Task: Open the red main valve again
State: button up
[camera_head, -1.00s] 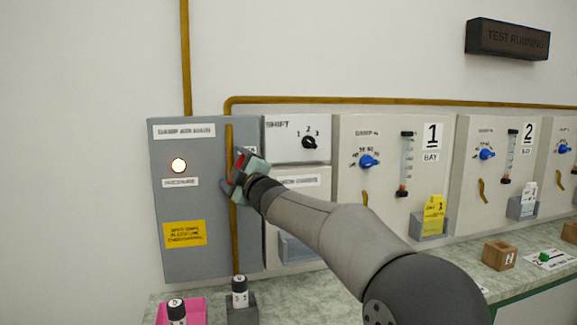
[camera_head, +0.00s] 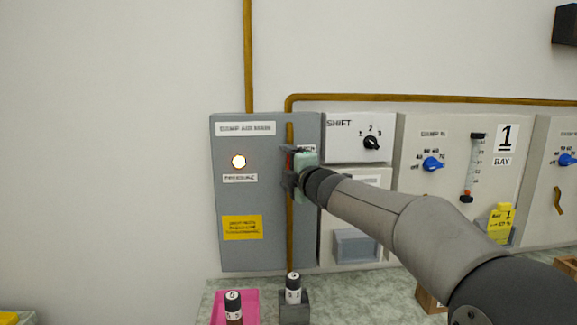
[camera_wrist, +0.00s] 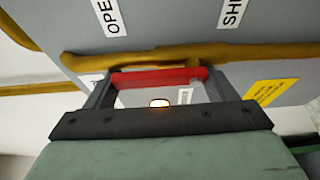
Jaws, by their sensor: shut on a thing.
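The red main valve handle (camera_head: 290,162) is on the brown pipe of the grey main panel (camera_head: 228,260), mostly hidden by my gripper in the head view. In the wrist view the red handle (camera_wrist: 160,77) spans between my two fingers and lies roughly along the pipe (camera_wrist: 250,52). My gripper (camera_head: 289,166) is shut on it. An "OPEN" label (camera_wrist: 108,17) and a partly cut-off "SH…" label (camera_wrist: 232,12) show beyond the pipe. The pressure lamp (camera_head: 238,161) glows on the panel.
A shift dial box (camera_head: 345,150) and bay 1 panel (camera_head: 430,125) stand to the right. Below, a rod in a grey holder (camera_head: 294,311) and another rod on a pink tray (camera_head: 249,298) are on the counter. My arm crosses in front of the panels.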

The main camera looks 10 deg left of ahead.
jog(key=o, duration=1.4)
jog(key=b+v, duration=0.2)
jog(key=v, duration=1.5)
jog(key=shift+s+d, duration=0.15)
jog(key=shift+s, duration=0.05)
